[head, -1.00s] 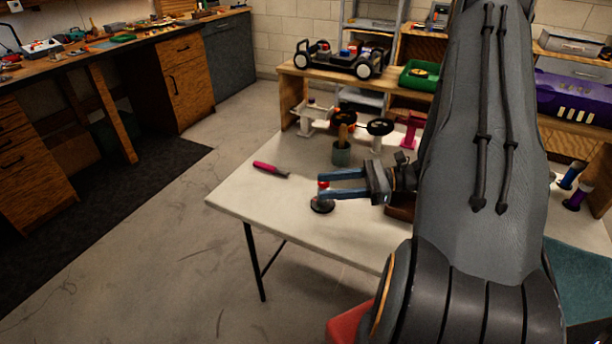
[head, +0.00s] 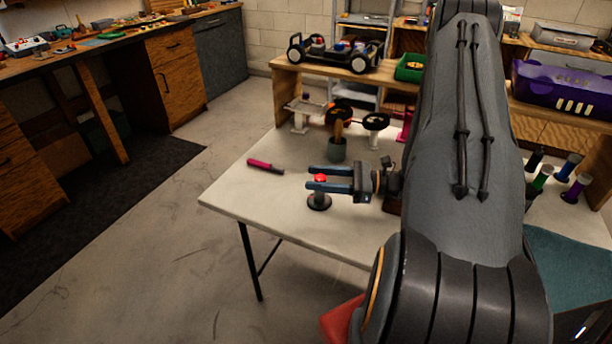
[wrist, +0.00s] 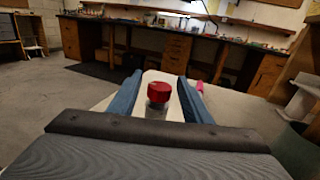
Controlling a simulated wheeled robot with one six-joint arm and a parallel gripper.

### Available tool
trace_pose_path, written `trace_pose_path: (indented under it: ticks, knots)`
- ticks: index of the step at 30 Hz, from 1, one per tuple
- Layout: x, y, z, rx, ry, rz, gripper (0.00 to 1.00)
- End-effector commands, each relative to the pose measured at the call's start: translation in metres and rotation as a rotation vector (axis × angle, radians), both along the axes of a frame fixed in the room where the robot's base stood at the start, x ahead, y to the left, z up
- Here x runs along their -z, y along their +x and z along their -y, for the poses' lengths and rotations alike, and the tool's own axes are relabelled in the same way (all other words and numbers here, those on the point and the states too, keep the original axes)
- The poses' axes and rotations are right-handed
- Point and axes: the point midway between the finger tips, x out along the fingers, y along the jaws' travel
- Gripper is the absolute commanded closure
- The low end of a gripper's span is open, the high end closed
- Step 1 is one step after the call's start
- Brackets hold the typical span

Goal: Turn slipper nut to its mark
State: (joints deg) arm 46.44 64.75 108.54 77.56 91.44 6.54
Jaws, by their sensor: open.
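The slipper nut appears to be the red knob (head: 320,178) on top of a short post with a round dark base (head: 319,202), standing upright near the left end of the white table. In the wrist view the red knob (wrist: 159,93) sits between my two blue fingers, with a gap visible on each side. My gripper (head: 315,178) is open and level around the knob. I cannot make out a mark on the knob or post.
A pink-handled tool (head: 265,166) lies on the white table (head: 235,195) left of the post. An RC car chassis (head: 335,53) sits on the wooden shelf. The table's front-left is clear.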

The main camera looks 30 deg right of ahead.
Motion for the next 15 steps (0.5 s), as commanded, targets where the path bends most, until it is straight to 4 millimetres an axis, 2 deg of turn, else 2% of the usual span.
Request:
trace_pose_path:
  ticks: [1, 6, 15]
  knots:
    - [-0.001, 0.004, -0.008, -0.003, 0.001, -0.002, 0.56]
    - [-0.001, 0.014, -0.023, -0.002, 0.001, -0.001, 0.56]
    - [0.0, 0.019, -0.029, -0.001, 0.0, 0.0, 0.56]
